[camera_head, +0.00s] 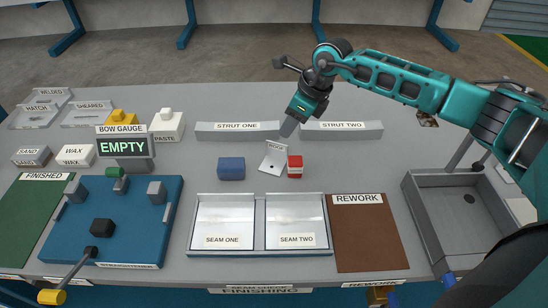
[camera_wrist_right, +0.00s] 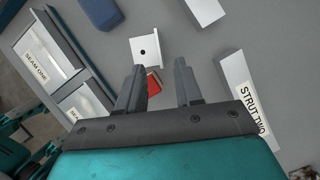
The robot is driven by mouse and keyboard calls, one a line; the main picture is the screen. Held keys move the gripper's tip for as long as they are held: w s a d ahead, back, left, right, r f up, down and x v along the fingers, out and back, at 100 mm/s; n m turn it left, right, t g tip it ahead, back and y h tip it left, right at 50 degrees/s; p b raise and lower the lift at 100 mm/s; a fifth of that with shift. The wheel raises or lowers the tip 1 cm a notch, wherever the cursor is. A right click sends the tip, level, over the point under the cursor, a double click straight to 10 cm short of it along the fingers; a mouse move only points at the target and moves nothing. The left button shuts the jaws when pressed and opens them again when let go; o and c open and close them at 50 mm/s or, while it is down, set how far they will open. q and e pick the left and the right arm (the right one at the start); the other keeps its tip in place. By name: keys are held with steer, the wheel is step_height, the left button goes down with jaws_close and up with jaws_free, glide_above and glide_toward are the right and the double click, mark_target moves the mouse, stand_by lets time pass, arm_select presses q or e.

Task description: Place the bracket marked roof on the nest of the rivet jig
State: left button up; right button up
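The bracket marked roof (camera_head: 273,158) is a small pale angled plate with a hole, standing on the grey table. In the right wrist view the bracket (camera_wrist_right: 146,51) lies just beyond my fingertips, with its hole showing. My right gripper (camera_head: 289,127) hangs above and behind the bracket, apart from it. In the right wrist view its fingers (camera_wrist_right: 158,72) are spread, with nothing held. I see nothing labelled rivet jig, and cannot tell which thing has its nest. My left gripper is out of view.
Strut one (camera_head: 237,131) and strut two (camera_head: 341,131) lie behind. In front are the seam tray (camera_head: 264,249) and brown rework mat (camera_head: 367,238). A blue fixture (camera_head: 140,220) is left.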

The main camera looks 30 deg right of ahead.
mark_target(278, 144)
steer(key=shift+b+x, duration=0.5)
steer(key=shift+x, duration=0.7)
steer(key=b+x, duration=0.3)
steer(key=x, duration=0.1)
steer(key=shift+a+f, duration=0.1)
steer(key=shift+f, duration=0.3)
steer(key=shift+w+a+f+b, duration=0.1)
steer(key=shift+f+b, duration=0.1)
steer(key=shift+b, duration=0.1)
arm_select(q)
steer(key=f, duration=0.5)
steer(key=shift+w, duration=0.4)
arm_select(e)
steer(key=shift+r, duration=0.1)
steer(key=shift+c, duration=0.3)
steer(key=c, duration=0.6)
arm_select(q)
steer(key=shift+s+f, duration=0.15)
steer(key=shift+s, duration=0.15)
